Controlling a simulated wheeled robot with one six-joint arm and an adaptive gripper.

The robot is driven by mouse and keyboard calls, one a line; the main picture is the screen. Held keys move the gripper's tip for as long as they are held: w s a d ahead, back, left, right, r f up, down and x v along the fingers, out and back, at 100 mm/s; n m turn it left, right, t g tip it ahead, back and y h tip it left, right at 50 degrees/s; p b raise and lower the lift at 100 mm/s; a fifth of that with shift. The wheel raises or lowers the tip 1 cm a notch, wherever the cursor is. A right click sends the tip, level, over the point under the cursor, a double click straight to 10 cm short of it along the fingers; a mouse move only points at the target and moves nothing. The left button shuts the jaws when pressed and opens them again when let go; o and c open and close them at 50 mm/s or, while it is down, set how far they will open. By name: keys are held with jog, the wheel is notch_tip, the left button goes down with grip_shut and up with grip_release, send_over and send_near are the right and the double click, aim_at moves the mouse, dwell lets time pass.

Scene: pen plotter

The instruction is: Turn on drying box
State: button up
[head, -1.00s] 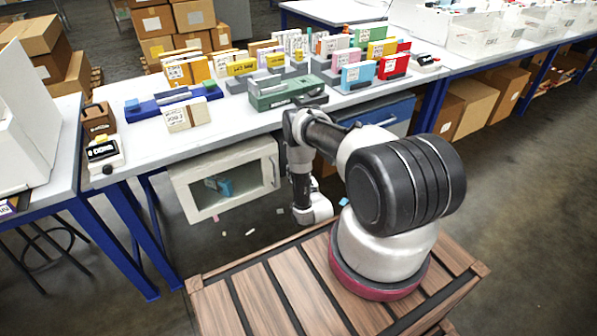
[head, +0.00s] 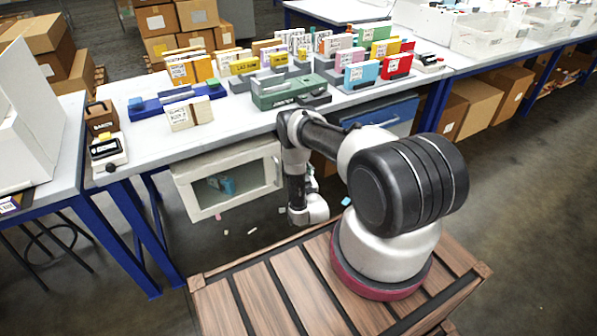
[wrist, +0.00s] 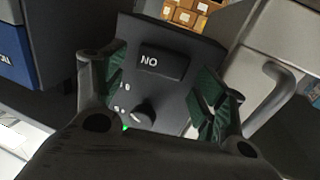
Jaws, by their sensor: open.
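The drying box appears to be the pale box with a window (head: 181,185) under the workbench in the head view; a blue object (head: 221,184) sits inside it. In the wrist view a pale box wall with a handle (wrist: 275,95) stands at the right. Beside it is a dark control panel (wrist: 172,100) with a black button (wrist: 160,65) whose label reads "NO" in this picture, a round knob (wrist: 142,115) and a small green light (wrist: 125,128). My gripper (wrist: 157,72) is open and empty, its fingers on either side of the button. Contact cannot be told.
The workbench (head: 140,145) above carries several coloured boxes and a green device (head: 285,92). A blue box (head: 392,112) is under the bench to the right; a blue box side (wrist: 15,50) shows in the wrist view. Blue bench legs (head: 128,235) stand at the left.

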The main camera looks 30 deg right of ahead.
jog(key=s+a, duration=0.2)
jog(key=s, duration=0.9)
jog(key=shift+s+a, duration=0.15)
jog(key=shift+s, duration=0.15)
